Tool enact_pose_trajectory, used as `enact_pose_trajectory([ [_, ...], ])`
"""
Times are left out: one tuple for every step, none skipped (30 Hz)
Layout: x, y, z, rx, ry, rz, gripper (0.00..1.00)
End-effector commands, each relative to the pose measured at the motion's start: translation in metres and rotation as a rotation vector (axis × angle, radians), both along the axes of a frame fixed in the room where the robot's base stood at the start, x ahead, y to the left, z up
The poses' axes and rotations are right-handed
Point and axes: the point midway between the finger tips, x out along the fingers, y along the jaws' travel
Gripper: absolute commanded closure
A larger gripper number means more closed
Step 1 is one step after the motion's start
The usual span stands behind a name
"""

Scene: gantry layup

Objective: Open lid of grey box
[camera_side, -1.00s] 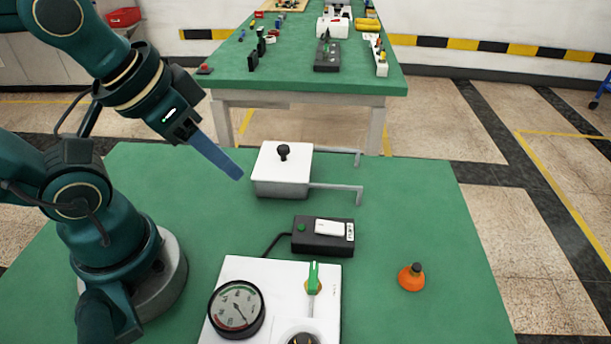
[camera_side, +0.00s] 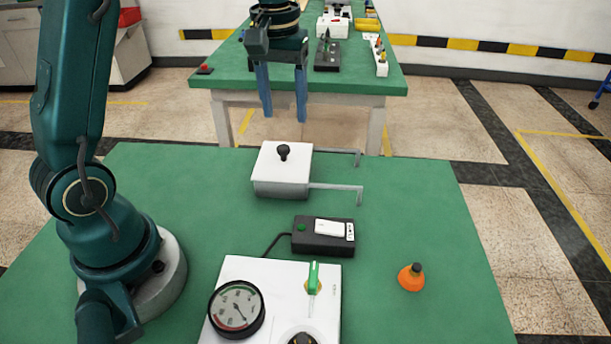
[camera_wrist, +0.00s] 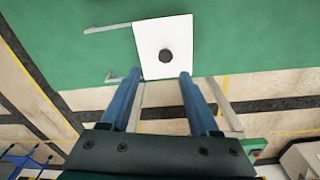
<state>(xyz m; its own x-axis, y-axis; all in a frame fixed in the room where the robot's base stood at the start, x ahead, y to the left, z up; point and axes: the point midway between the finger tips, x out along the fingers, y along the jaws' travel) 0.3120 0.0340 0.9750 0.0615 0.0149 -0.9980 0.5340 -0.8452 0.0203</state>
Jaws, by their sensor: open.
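The grey box (camera_side: 281,188) stands on the green table with a white lid (camera_side: 270,163) lying flat on top. A black knob (camera_side: 283,152) sits in the middle of the lid. Two grey rails (camera_side: 340,187) reach out from the box to the right. My gripper (camera_side: 284,118) is open and empty, fingers pointing down, above and behind the box in the side view. In the wrist view the lid (camera_wrist: 180,38) and knob (camera_wrist: 165,56) show beyond the fingertips (camera_wrist: 158,75), roughly between them and apart from them.
A black switch box (camera_side: 323,236) with a cable stands in front of the grey box. A white panel (camera_side: 250,268) with a gauge (camera_side: 237,309) and green handle lies nearer. An orange knobbed object (camera_side: 411,278) stands at right. Green tabletop around the box is mostly clear.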

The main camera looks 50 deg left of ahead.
Motion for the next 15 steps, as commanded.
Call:
enact_pose_trajectory([
  [0.002,0.004,-0.009,-0.005,0.022,0.01,0.38],
  [0.002,0.005,-0.013,-0.008,0.033,0.013,0.38],
  [0.001,0.006,-0.017,-0.012,0.046,0.018,0.38],
  [0.001,0.007,-0.02,-0.014,0.055,0.021,0.38],
  [0.0,0.008,-0.023,-0.015,0.061,0.023,0.38],
  [0.0,0.008,-0.026,-0.017,0.065,0.025,0.38],
  [-0.001,0.009,-0.029,-0.017,0.067,0.026,0.38],
  [-0.001,0.009,-0.032,-0.017,0.067,0.027,0.38],
  [-0.001,0.009,-0.037,-0.017,0.067,0.027,0.38],
  [-0.001,0.009,-0.041,-0.017,0.068,0.026,0.38],
  [-0.001,0.009,-0.045,-0.017,0.067,0.026,0.38],
  [-0.002,0.008,-0.051,-0.017,0.068,0.026,0.38],
  [-0.001,0.009,-0.054,-0.016,0.066,0.026,0.38],
  [-0.001,0.009,-0.058,-0.016,0.066,0.025,0.38],
  [-0.001,0.008,-0.062,-0.016,0.066,0.025,0.38],
])
